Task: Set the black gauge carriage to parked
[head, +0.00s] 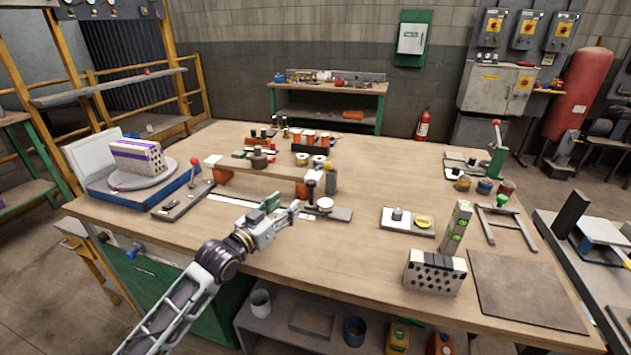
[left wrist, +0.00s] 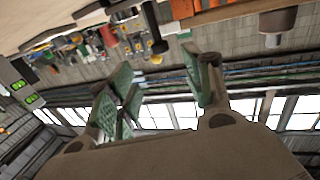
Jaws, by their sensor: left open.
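Just beyond my left gripper (head: 284,208) in the head view is a small dark plate (head: 340,214) bearing a black upright post (head: 310,190) and a round white disc (head: 325,203). This looks like the black gauge carriage, but I cannot be sure. My left gripper is open and empty over the near middle of the bench. Its green-padded fingers stand wide apart in the left wrist view (left wrist: 165,88). A black stem with a rounded end (left wrist: 157,38) shows beyond them there, apart from the fingers. Any parked mark is too small to make out. My right gripper is out of view.
A blue turntable base (head: 165,202) with a purple-striped brick (head: 137,156) stands left. A hollow brick (head: 435,272), a green-marked upright block (head: 456,227) and a dark mat (head: 525,290) lie right. An orange-legged bridge (head: 265,173) stands behind the gripper. Bare bench top lies in front.

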